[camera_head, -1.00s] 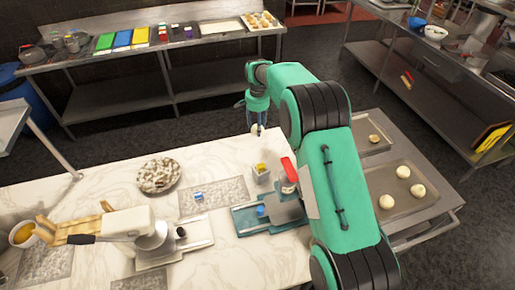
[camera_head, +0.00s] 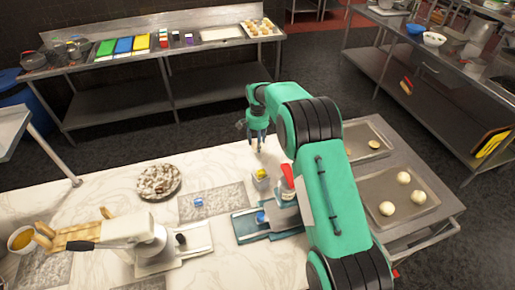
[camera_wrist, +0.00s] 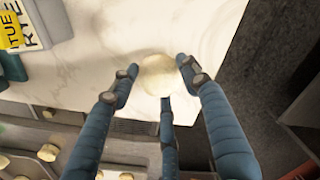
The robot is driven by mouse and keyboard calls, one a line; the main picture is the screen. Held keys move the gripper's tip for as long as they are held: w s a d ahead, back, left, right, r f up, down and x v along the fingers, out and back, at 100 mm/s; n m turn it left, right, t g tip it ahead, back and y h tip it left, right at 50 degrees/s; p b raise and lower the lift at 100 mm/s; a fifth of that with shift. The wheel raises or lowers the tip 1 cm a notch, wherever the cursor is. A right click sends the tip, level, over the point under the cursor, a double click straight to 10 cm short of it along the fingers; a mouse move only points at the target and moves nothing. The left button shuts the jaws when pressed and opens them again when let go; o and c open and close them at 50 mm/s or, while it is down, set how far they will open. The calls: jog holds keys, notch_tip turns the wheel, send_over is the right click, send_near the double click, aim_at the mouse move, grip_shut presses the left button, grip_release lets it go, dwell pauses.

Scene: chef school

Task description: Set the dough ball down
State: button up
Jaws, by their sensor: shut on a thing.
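The pale round dough ball (camera_wrist: 158,75) shows between the blue fingers of my gripper (camera_wrist: 158,82) in the wrist view. My gripper is shut on it, with fingers on both sides and one below in the picture. In the head view my gripper (camera_head: 257,146) points down at the far edge of the white marble counter (camera_head: 215,160). The ball is mostly hidden by the fingers there. In the wrist view the ball appears against the marble near the counter's edge. I cannot tell whether it touches the surface.
A small container with a yellow label (camera_head: 261,178) stands close to my gripper; its lettering shows in the wrist view (camera_wrist: 12,45). A red-capped bottle (camera_head: 287,184) and a scale (camera_head: 243,227) are nearby. Trays with dough balls (camera_head: 417,209) lie right.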

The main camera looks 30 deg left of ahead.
jog(key=shift+f, duration=1.7)
jog(key=shift+f, duration=0.15)
jog(key=o, duration=1.2)
notch_tip(320, 180, up, 12)
jog(key=shift+r, duration=0.15)
